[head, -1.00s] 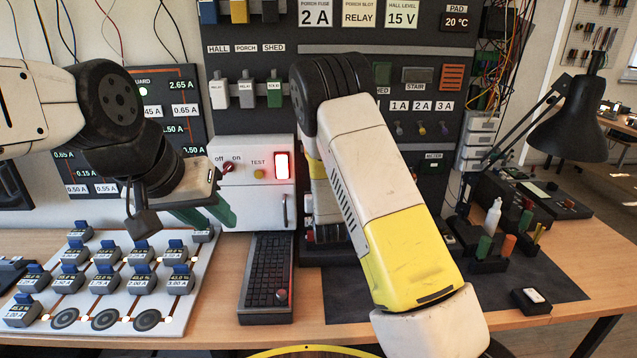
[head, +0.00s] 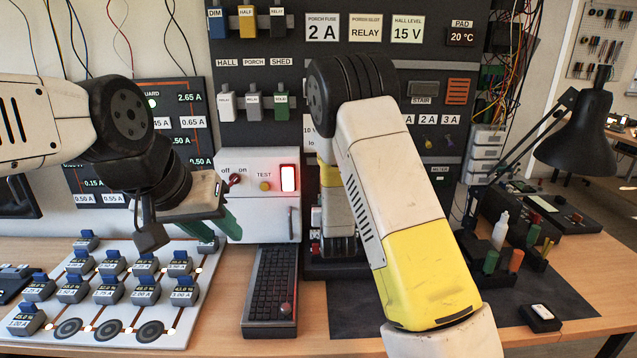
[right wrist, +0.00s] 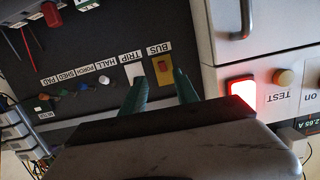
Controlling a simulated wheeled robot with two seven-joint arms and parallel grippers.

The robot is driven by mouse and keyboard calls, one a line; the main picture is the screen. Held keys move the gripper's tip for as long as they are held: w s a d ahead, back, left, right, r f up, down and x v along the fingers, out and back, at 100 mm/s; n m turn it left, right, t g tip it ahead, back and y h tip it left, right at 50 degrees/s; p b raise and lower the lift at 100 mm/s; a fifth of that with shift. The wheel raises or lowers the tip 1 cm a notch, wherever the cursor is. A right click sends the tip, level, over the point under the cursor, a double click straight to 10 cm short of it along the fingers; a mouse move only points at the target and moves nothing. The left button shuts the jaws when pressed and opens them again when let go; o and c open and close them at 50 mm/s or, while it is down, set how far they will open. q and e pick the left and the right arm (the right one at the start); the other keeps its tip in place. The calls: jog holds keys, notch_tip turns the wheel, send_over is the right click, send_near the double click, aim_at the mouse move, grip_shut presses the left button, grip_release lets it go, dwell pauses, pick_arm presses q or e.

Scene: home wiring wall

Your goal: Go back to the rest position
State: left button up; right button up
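My left gripper (head: 226,222) shows in the head view at the left, its green fingers pointing down and right in front of the white test box (head: 265,215). One finger largely covers the other, so its opening cannot be judged. My right arm (head: 390,190) reaches forward across the middle of the head view and its gripper is hidden there. In the right wrist view, my right gripper (right wrist: 159,88) has its two green fingers apart with nothing held between them. They point at the dark panel near the TRIP and BUS labels.
A sloped board (head: 120,318) with several blue-topped modules lies below my left gripper. A black keypad-like strip (head: 270,290) lies in front of the test box. A black lamp (head: 580,135) and a tool holder (head: 505,270) stand at the right.

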jog(key=s+d+r+g+y, duration=0.35)
jog(key=s+r+g, duration=0.25)
jog(key=s+r, duration=0.75)
jog(key=s+d+r+g, duration=0.1)
jog(key=s+d+g, duration=0.1)
jog(key=s, duration=1)
jog(key=s+d+r+n+g+h, duration=0.1)
jog(key=s+d+r, duration=0.1)
jog(key=s, duration=1)
jog(key=shift+d+r+g, duration=0.15)
jog(key=shift+r+g, duration=0.1)
jog(key=shift+g, duration=0.15)
jog(key=shift+s, duration=0.1)
